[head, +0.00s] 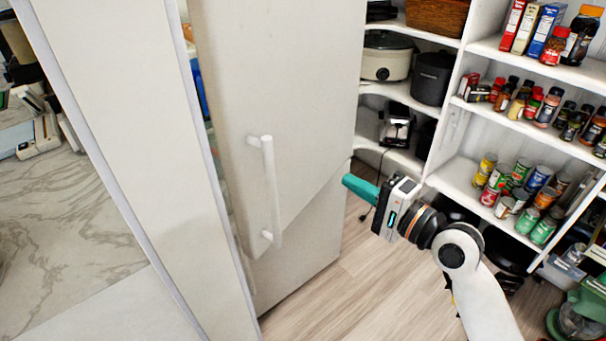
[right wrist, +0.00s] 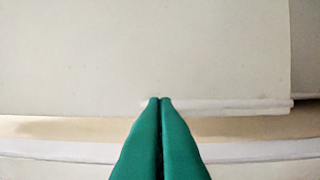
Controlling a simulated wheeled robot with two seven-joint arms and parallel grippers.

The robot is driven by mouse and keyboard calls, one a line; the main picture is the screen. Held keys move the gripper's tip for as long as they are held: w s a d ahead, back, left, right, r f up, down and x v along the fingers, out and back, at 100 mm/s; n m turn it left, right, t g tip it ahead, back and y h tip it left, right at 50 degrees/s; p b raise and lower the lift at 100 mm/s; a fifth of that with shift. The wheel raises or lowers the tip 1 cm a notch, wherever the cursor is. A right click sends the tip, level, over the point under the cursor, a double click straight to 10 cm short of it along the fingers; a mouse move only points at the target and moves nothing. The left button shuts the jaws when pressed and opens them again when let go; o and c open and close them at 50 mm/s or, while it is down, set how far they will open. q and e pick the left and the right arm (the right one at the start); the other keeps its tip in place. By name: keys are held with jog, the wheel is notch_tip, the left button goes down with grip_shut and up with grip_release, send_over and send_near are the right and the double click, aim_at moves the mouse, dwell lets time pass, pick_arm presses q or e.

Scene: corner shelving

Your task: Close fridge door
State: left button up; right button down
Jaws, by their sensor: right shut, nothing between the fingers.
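The white fridge door (head: 308,90) stands ajar in the head view. A narrow gap along its left side shows a few items inside, one of them blue. Its white bar handle (head: 268,190) is near the left edge of the door. My right gripper (head: 346,181) has teal fingers, shut and empty, by the right edge of the door, away from the handle. In the right wrist view the fingertips (right wrist: 160,99) point at a pale flat surface with a lower edge; I cannot tell if they touch it. My left gripper is not in view.
White corner shelves (head: 458,175) with cans, jars, boxes and a slow cooker (head: 387,56) stand right of the door. A tall white panel (head: 125,130) and a marble counter (head: 60,210) are at left. Wooden floor (head: 345,300) is clear in front.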

pick_arm(q)
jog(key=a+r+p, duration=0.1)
jog(key=p, duration=0.1)
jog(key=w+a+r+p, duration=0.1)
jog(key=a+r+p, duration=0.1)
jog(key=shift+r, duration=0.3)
pick_arm(e)
jog(key=w+a, duration=0.7)
jog(key=a, duration=0.5)
jog(key=shift+w+r, duration=0.25)
jog(key=shift+w, duration=0.15)
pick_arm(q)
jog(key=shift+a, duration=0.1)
